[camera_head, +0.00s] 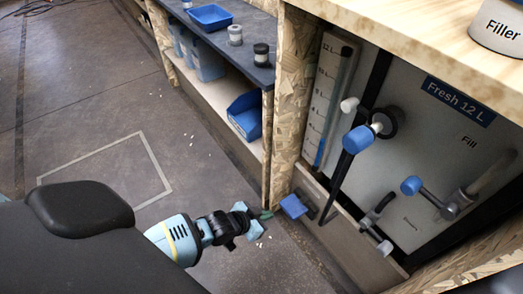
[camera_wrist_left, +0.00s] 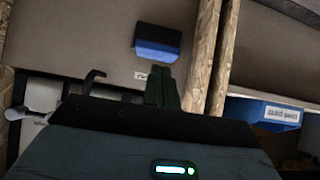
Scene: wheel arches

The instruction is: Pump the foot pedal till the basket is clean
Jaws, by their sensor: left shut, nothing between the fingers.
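The blue foot pedal (camera_head: 294,206) sticks out low at the foot of the cabinet, near the wooden post. In the left wrist view the pedal (camera_wrist_left: 158,41) is a blue block on a pale panel, just beyond my fingertips. My left gripper (camera_head: 266,214) is just left of the pedal, low over the floor. Its fingers (camera_wrist_left: 162,86) are shut together and empty. A small gap seems to lie between fingertips and pedal, but I cannot tell if they touch. I cannot make out the basket in either view. My right gripper is not in view.
A wooden post (camera_head: 292,105) stands beside shelves with blue bins (camera_head: 244,115). A "Filler" container (camera_head: 499,26) sits on the wooden top. Open floor (camera_head: 90,120) lies to the left.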

